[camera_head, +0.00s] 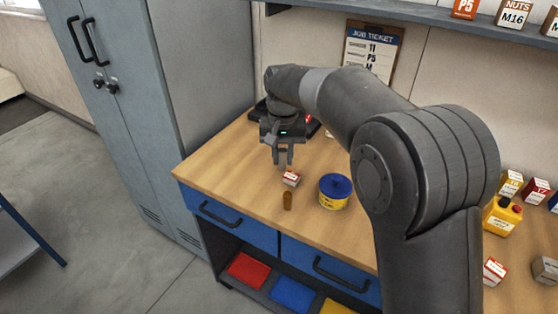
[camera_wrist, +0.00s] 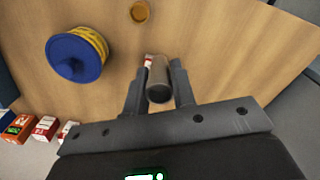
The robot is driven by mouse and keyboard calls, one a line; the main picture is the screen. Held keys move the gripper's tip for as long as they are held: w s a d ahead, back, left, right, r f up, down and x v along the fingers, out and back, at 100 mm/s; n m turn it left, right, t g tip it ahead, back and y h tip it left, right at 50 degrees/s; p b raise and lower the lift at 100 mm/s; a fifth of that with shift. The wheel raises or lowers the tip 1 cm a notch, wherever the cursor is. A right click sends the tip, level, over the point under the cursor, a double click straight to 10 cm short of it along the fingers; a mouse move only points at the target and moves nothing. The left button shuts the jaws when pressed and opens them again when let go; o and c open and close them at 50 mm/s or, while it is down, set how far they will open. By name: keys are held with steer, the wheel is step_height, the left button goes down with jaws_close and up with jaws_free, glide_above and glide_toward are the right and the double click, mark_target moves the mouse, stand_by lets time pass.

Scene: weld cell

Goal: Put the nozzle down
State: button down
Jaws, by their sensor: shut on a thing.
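My gripper (camera_head: 283,163) is above the wooden workbench (camera_head: 235,165), toward its left end. In the wrist view, my gripper (camera_wrist: 158,76) is shut on a grey-brown cylinder, which I take to be the nozzle (camera_wrist: 158,82). It points away from the palm between the two fingers. In the head view the nozzle cannot be told apart from the dark fingers. A small red-and-white box (camera_head: 291,178) is on the bench just below the fingertips; in the wrist view it is mostly hidden behind the nozzle.
A brass-coloured cylinder (camera_head: 287,200) stands near the front edge, also showing in the wrist view (camera_wrist: 140,11). A blue-lidded yellow tub (camera_head: 335,190) stands to its right. A grey cabinet (camera_head: 150,100) borders the bench's left. Bare wood lies left of the box.

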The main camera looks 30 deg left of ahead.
steer(key=shift+w+d+r, duration=0.15)
steer(key=shift+d+r, duration=0.1)
steer(key=shift+d, duration=0.1)
steer(key=shift+r, duration=0.1)
